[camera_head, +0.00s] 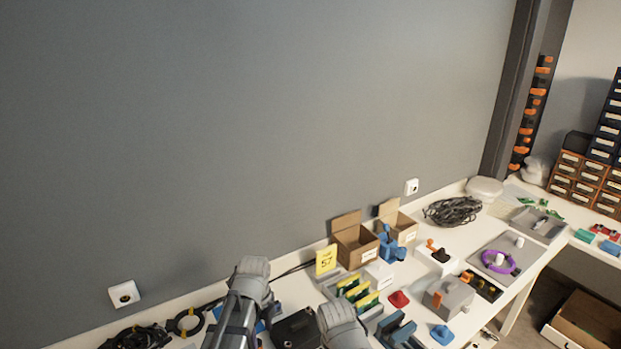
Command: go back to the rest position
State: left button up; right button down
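A grey rounded part of my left arm rises from the bottom edge, left of centre, in the head view. A grey rounded part of my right arm shows at the bottom edge, to its right. Both are over the near part of the white table. I cannot make out the fingers of either gripper, so what they hold, if anything, is hidden.
The white table (471,250) runs along a grey wall (250,120). Two open cartons (353,240) (393,217), a yellow sign (326,261), a blue item (391,247), a black cable coil (452,211) and a purple ring (512,264) crowd it. An open carton (590,322) sits at lower right.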

pick_arm(q)
jog(key=s+d+n, duration=0.4)
jog(key=s+n, duration=0.2)
jog(key=n, duration=0.3)
jog(key=s+d+n+y, duration=0.1)
jog(key=s+d+n, duration=0.3)
jog(key=n, duration=0.6)
jog(key=shift+s+d, duration=0.2)
jog(key=shift+s, duration=1)
